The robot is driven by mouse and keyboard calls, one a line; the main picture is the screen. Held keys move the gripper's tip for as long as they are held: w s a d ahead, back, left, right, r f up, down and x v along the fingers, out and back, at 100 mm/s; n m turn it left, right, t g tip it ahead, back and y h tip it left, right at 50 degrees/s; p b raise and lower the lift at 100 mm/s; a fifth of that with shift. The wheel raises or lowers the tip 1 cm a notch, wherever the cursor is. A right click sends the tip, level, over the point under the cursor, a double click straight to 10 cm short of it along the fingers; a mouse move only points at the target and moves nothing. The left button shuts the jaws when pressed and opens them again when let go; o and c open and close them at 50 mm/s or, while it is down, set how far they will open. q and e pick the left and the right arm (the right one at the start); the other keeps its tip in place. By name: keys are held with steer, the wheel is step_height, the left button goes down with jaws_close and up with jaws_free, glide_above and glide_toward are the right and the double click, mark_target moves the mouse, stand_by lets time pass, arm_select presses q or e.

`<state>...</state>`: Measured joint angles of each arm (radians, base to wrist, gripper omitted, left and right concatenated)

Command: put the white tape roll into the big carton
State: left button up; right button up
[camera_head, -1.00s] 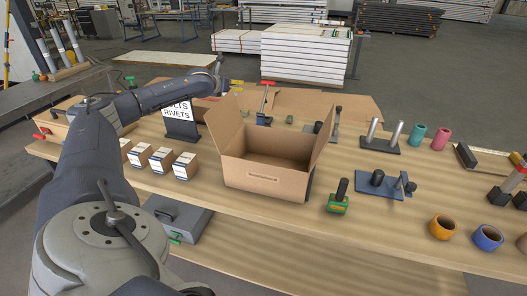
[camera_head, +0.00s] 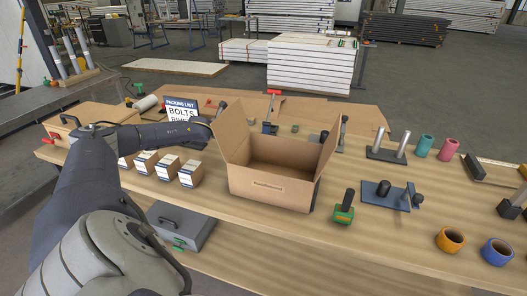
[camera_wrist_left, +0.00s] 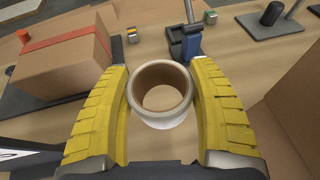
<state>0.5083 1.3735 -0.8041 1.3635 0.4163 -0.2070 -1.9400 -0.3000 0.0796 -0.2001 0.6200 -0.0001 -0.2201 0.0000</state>
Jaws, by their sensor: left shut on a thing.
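The white tape roll (camera_wrist_left: 164,119) with its brown core sits between the yellow fingers of my left gripper (camera_wrist_left: 158,88) in the left wrist view. The gripper is shut on it. The big carton (camera_head: 270,187) stands open on the table in the head view, its flaps up. My left arm reaches to the outside of the carton's left flap, which hides the gripper and the roll there. A carton wall (camera_wrist_left: 290,105) shows at the right of the wrist view. I see no right gripper.
Small labelled boxes (camera_head: 190,174) stand left of the carton, with the packing list sign (camera_head: 181,112) behind them. A green-based stamp (camera_head: 343,212) and a blue fixture (camera_head: 388,195) stand to its right. A taped box (camera_wrist_left: 65,62) lies near the gripper.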

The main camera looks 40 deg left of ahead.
arm_select(q)
steer(key=shift+f, duration=4.95)
steer(key=shift+f, duration=0.15)
steer(key=o, duration=1.1)
steer(key=shift+o, duration=0.2)
steer(key=shift+s, duration=0.1)
steer(key=shift+v, duration=5.8)
steer(key=shift+o, duration=0.6)
steer(key=shift+s+r, duration=0.15)
steer(key=shift+r, duration=0.1)
